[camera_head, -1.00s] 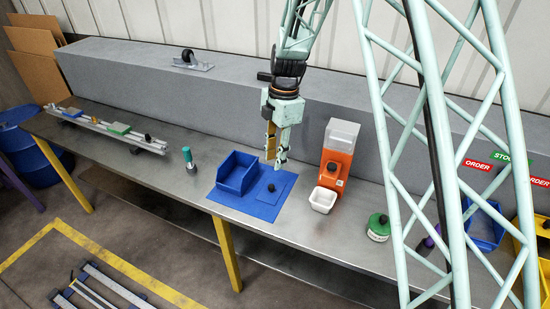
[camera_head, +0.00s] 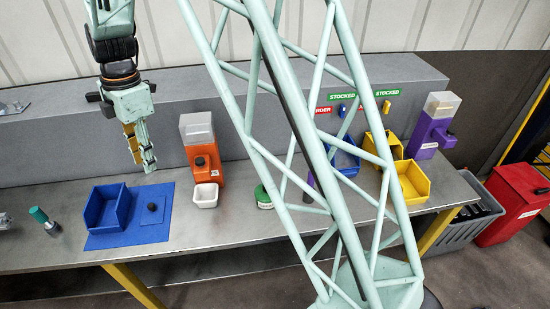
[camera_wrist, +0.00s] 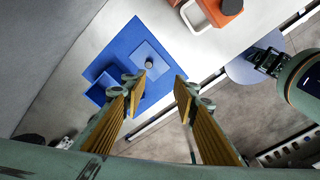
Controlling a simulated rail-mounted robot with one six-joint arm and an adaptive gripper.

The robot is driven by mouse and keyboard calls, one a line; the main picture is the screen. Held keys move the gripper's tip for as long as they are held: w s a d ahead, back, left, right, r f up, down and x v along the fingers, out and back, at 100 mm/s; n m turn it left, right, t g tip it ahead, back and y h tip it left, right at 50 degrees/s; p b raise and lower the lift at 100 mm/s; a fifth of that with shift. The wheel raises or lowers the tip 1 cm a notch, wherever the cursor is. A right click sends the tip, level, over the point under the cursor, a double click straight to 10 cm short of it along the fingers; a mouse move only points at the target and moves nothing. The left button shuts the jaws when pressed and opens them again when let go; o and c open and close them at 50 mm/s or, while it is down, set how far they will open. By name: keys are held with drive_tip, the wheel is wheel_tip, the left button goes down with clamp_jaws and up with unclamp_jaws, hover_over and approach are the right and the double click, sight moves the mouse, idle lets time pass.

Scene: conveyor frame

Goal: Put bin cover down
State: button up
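The bin cover (camera_head: 152,217), a flat blue square with a dark round knob, lies on the blue mat (camera_head: 112,240), right of the open blue bin (camera_head: 108,208). In the wrist view, the cover (camera_wrist: 159,49) lies on the mat (camera_wrist: 124,44) beyond my fingertips, and the bin (camera_wrist: 98,92) is partly behind the left finger. My gripper (camera_head: 144,167) hangs above and behind the cover, pointing down, apart from it. The wrist view shows the two yellow-padded fingers (camera_wrist: 160,82) spread wide with nothing between them.
An orange dispenser (camera_head: 204,163) with a white cup (camera_head: 205,195) stands right of the mat. A green-lidded jar (camera_head: 263,197) and yellow bins (camera_head: 411,185) are farther right. A grey wall ledge (camera_head: 60,150) runs behind.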

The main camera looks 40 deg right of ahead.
drive_tip(key=s+d+r+m+t, duration=0.1)
drive_tip(key=s+d+r+m, duration=0.4)
drive_tip(key=s+r, duration=0.45)
drive_tip(key=s+d+r+m+t, duration=0.1)
drive_tip(key=s+d+r+m, duration=0.35)
drive_tip(key=s+r, duration=0.5)
drive_tip(key=s+d+r+m, duration=0.1)
drive_tip(key=s+d+m, duration=0.1)
drive_tip(key=s, duration=0.6)
drive_tip(key=s+d+r+m+t, duration=0.1)
drive_tip(key=s+d+r+m, duration=0.1)
drive_tip(key=s+m, duration=0.3)
drive_tip(key=s+d+r+m+t+h, duration=0.1)
drive_tip(key=s+m, duration=0.3)
drive_tip(key=s, duration=0.7)
drive_tip(key=shift+s+d+r, duration=0.2)
drive_tip(key=shift+d+r, duration=0.05)
drive_tip(key=shift+d, duration=0.5)
drive_tip(key=shift+w+m, duration=0.15)
drive_tip(key=shift+m, duration=0.1)
drive_tip(key=shift+f+b, duration=1.2)
drive_tip(key=shift+b, duration=0.15)
drive_tip(key=shift+r, duration=0.1)
